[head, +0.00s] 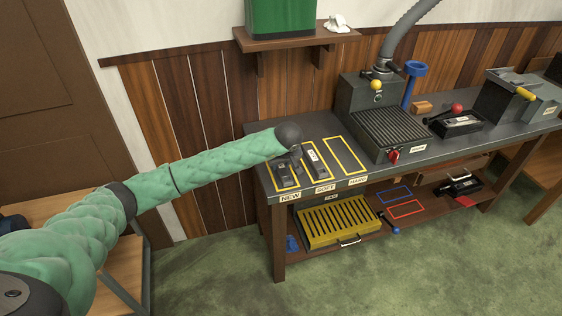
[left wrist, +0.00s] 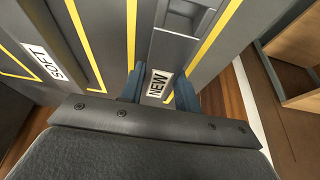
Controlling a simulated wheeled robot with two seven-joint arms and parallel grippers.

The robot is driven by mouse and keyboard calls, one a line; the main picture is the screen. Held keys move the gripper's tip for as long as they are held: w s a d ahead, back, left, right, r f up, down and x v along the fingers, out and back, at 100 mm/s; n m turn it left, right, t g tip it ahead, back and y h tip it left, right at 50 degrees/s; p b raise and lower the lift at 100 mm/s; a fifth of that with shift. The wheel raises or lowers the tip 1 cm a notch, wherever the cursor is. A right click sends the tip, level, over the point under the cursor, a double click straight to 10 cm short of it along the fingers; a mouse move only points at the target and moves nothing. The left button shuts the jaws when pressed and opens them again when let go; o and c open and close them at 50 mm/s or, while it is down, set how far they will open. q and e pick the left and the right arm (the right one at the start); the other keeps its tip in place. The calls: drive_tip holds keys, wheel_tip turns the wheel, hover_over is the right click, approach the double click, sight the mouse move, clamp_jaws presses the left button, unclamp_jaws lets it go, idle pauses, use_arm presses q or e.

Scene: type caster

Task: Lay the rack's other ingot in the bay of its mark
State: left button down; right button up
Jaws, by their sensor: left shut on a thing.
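A dark grey ingot (head: 285,178) lies lengthwise within the yellow outline of the bay labelled NEW (head: 290,196). The ingot also shows in the left wrist view (left wrist: 188,14), with a white NEW mark on top between the fingers. My left gripper (head: 292,158) is shut on its far part, which it partly hides. Whether the ingot rests fully on the bench is hard to tell. A second ingot (head: 317,162) with a white mark lies in the SOFT bay; the left wrist view shows its SOFT mark (left wrist: 42,60). The HARD bay (head: 344,155) is empty. My right gripper is out of view.
A grey machine with a ribbed top (head: 390,130) stands right of the bays. A black holder (head: 462,123) with a red knob is farther right. A yellow slatted tray (head: 338,222) sits on the lower shelf. A wall shelf (head: 295,40) hangs above.

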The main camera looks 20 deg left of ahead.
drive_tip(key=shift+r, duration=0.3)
use_arm(q)
drive_tip(key=c, duration=1)
unclamp_jaws()
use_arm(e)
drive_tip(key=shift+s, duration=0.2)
